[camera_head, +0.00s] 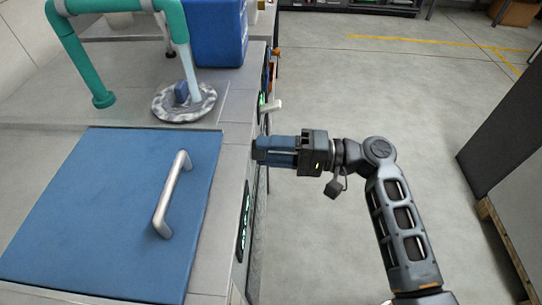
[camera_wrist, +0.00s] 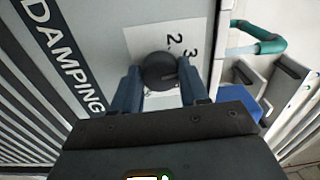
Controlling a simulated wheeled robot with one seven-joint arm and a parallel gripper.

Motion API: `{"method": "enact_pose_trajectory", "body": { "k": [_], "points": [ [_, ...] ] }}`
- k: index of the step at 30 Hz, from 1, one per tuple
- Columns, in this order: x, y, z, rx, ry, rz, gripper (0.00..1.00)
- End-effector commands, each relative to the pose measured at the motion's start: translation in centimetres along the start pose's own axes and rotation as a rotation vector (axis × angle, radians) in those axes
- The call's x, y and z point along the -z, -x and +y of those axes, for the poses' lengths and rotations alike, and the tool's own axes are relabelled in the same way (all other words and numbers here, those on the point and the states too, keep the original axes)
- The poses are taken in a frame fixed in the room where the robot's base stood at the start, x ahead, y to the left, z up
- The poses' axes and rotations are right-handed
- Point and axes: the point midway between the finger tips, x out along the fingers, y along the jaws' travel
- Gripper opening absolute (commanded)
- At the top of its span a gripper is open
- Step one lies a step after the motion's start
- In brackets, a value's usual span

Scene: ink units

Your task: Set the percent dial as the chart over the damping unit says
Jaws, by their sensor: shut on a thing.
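The dial is a round black knob (camera_wrist: 158,68) on a white plate (camera_wrist: 195,42) with the printed numbers 2 and 3 partly in view. The label DAMPING (camera_wrist: 62,55) runs along the panel left of it in the wrist view. My gripper (camera_wrist: 158,80) has its two blue fingers on either side of the knob, shut on it. In the head view my gripper (camera_head: 256,151) reaches the front face of the grey unit from the right, and the knob is hidden there. The rest of the scale and the dial's exact setting cannot be read. No chart can be made out.
The grey counter (camera_head: 235,110) carries a blue lid (camera_head: 110,215) with a metal handle (camera_head: 170,195), a teal pipe (camera_head: 65,45) and a blue container (camera_head: 220,35). Open floor (camera_head: 420,100) lies to the right.

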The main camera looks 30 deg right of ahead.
Motion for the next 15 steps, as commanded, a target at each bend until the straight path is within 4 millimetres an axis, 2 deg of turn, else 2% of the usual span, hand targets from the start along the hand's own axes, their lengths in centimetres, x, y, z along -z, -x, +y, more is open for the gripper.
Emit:
{"method": "enact_pose_trajectory", "body": {
  "k": [6, 15],
  "points": [
    [-0.07, 0.05, 0.33, -0.001, 0.090, -0.003, 0.13],
    [-0.05, 0.06, 0.22, -0.001, 0.132, -0.004, 0.13]
  ]
}}
